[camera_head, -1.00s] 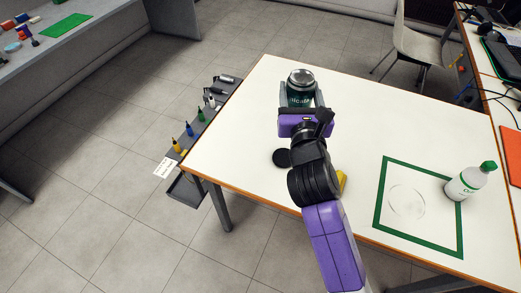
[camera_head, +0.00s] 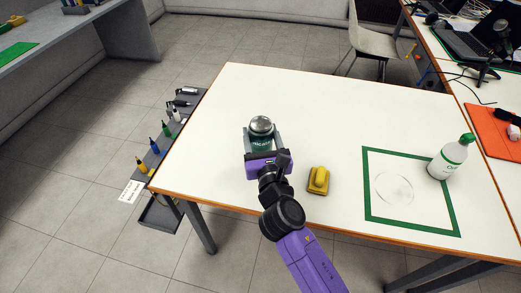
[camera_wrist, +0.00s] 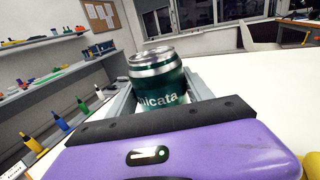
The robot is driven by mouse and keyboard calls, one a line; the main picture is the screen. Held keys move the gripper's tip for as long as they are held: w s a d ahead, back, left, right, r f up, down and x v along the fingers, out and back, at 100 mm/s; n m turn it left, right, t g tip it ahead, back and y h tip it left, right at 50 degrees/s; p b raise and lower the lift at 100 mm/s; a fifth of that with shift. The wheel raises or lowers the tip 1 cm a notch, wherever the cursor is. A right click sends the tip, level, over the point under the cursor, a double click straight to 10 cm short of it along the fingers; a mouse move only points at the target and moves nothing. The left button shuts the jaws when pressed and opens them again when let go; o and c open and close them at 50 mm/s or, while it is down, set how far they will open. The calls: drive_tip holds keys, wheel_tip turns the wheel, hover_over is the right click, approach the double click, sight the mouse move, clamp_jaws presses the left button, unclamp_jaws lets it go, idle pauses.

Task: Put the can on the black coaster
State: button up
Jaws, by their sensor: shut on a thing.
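The can (camera_head: 261,126) is dark green with a silver top and white lettering. It stands upright between the fingers of my gripper (camera_head: 262,145), which is shut on it, over the left part of the white table (camera_head: 330,110). The wrist view also shows the can (camera_wrist: 158,85) between the two grey fingers. I cannot tell whether its base touches anything. The black coaster is not visible now; my gripper and the can cover the area where it lay.
A yellow block-like object (camera_head: 318,181) lies right of my gripper. A green square outline (camera_head: 365,190) is on the table's right, with a white, green-capped bottle (camera_head: 449,157) at its right edge. A rack of small bottles (camera_head: 160,150) hangs beyond the left edge. The table's back is clear.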

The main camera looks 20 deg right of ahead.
sight(261, 145)
drive_tip(key=shift+f+b, duration=1.25)
drive_tip(key=shift+f, duration=0.9)
drive_tip(key=shift+f, duration=0.15)
drive_tip(key=o, duration=1.6)
drive_tip(key=shift+s, duration=0.1)
drive_tip(key=v, duration=1.2)
